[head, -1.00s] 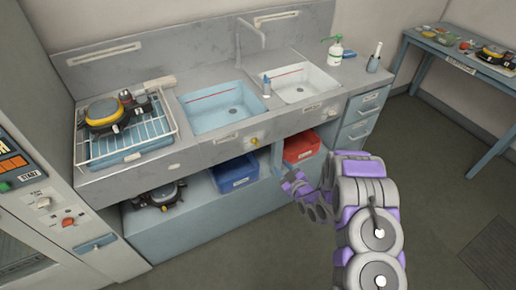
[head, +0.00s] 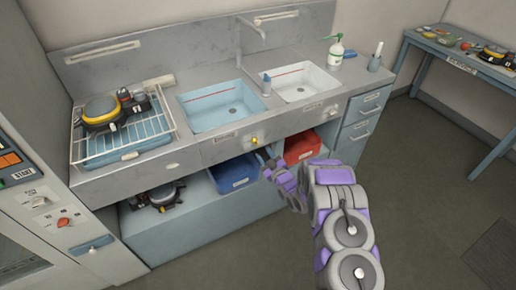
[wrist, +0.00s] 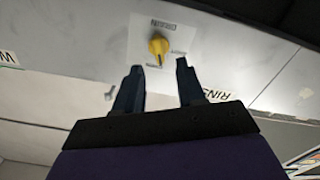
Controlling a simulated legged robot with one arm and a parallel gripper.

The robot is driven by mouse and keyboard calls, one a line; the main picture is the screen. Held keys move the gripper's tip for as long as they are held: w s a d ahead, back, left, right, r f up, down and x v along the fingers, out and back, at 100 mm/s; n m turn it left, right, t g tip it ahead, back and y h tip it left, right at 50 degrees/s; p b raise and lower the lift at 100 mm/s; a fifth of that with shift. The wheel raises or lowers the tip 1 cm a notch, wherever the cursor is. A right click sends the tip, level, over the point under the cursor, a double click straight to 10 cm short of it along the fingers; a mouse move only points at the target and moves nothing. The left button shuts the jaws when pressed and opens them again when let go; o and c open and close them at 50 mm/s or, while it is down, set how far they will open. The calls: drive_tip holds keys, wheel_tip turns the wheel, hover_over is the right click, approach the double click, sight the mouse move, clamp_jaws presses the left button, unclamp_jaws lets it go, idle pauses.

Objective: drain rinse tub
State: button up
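The white tub (head: 301,91) is in the right of the counter; a plate beginning "RINS" (wrist: 217,96) shows at right in the wrist view. The blue tub (head: 222,113) is to its left, and each has a red line on its back wall. The water level cannot be told. A yellow knob (head: 254,140) is on the counter front between the tubs; it also shows in the wrist view (wrist: 158,47) on a pale lettered plate. My gripper (wrist: 159,66) is open and empty, its fingertips pointing at the knob, seemingly short of it. In the head view my gripper (head: 264,154) is just below right of the knob.
A faucet (head: 242,50) stands behind the tubs. A drying rack (head: 120,140) with gear is on the left. A blue bin (head: 235,174) and a red bin (head: 302,146) sit on the shelf below. Drawers (head: 362,120) are at right. The floor is clear.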

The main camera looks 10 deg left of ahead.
sight(257, 144)
drive_tip(key=shift+b+x, duration=0.65)
drive_tip(key=shift+x, duration=2.55)
drive_tip(key=shift+r, duration=0.1)
drive_tip(key=shift+c, duration=0.3)
clamp_jaws()
